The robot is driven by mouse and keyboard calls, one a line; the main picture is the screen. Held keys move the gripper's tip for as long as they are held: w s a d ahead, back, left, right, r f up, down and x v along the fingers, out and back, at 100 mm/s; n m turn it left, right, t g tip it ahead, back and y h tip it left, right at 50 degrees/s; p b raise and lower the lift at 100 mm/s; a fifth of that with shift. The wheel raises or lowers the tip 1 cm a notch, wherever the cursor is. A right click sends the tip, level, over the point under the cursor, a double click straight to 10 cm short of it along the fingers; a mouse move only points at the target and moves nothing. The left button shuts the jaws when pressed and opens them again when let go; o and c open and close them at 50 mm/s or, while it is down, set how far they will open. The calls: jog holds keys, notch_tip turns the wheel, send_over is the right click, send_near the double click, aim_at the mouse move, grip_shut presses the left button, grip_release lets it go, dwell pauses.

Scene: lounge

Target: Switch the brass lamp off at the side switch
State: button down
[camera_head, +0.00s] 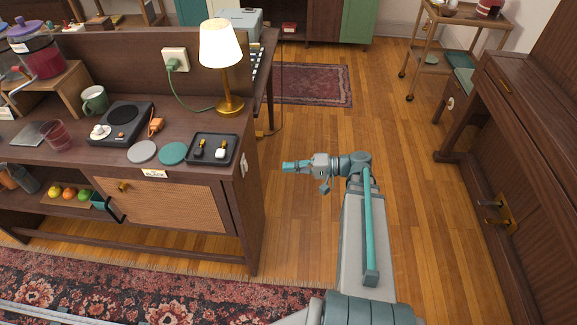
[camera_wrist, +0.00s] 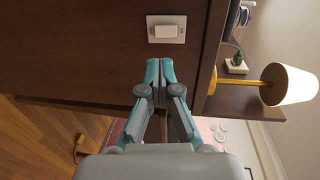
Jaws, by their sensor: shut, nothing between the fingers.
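The brass lamp (camera_head: 229,98) stands on the right end of the dark wooden sideboard, and its cream shade (camera_head: 220,43) looks bright. The lamp also shows at the right of the wrist view (camera_wrist: 284,84). A white side switch (camera_head: 243,165) is mounted on the sideboard's right end panel. In the wrist view the switch (camera_wrist: 166,30) is a white rocker on a pale plate, just beyond my fingertips. My gripper (camera_head: 286,167) is shut and empty, to the right of the panel and pointing at it. In the wrist view its fingertips (camera_wrist: 160,62) are apart from the switch.
A green plug in a wall-style socket (camera_head: 175,60) has a cord running to the lamp. A black tray (camera_head: 211,149) with small items sits near the sideboard's right edge. Wooden floor (camera_head: 300,220) is clear around my arm. A dark wooden cabinet (camera_head: 510,130) stands at the right.

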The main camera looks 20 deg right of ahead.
aim_at(247, 168)
jog(key=p+x, duration=0.1)
jog(key=x, duration=1)
jog(key=shift+a+p, duration=0.25)
jog(key=shift+p, duration=0.15)
jog(key=shift+w+d+f, duration=0.1)
jog(key=shift+f, duration=0.05)
